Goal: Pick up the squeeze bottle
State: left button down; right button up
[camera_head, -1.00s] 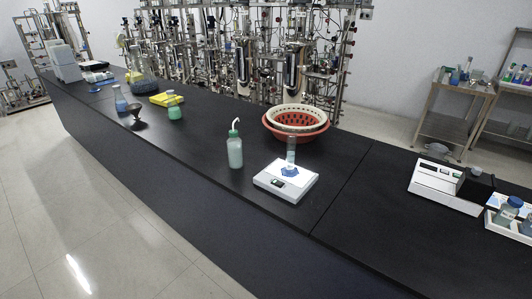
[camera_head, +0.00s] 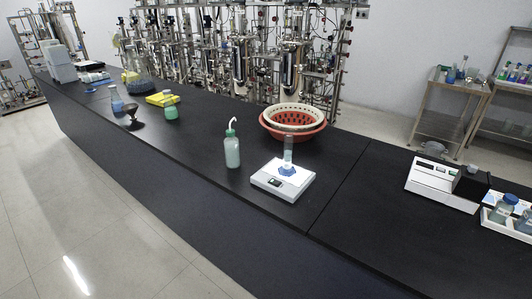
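The squeeze bottle (camera_head: 232,151) stands upright on the black bench, near its front edge. It has a pale green body, a green cap and a thin white bent spout on top. It stands just left of the white scale and nothing touches it. Neither of my grippers shows in the head view.
A white scale (camera_head: 270,186) bears a clear cylinder with a blue base (camera_head: 287,158). Behind it sits an orange basket (camera_head: 318,133) with a cream one in it. A green flask (camera_head: 171,112) and a dark funnel (camera_head: 132,113) stand left. The bench (camera_head: 190,142) between is clear.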

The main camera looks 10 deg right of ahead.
aim_at(232, 147)
jog(key=k, duration=0.55)
jog(key=z, duration=0.45)
jog(key=i, duration=1)
jog(key=z, duration=0.5)
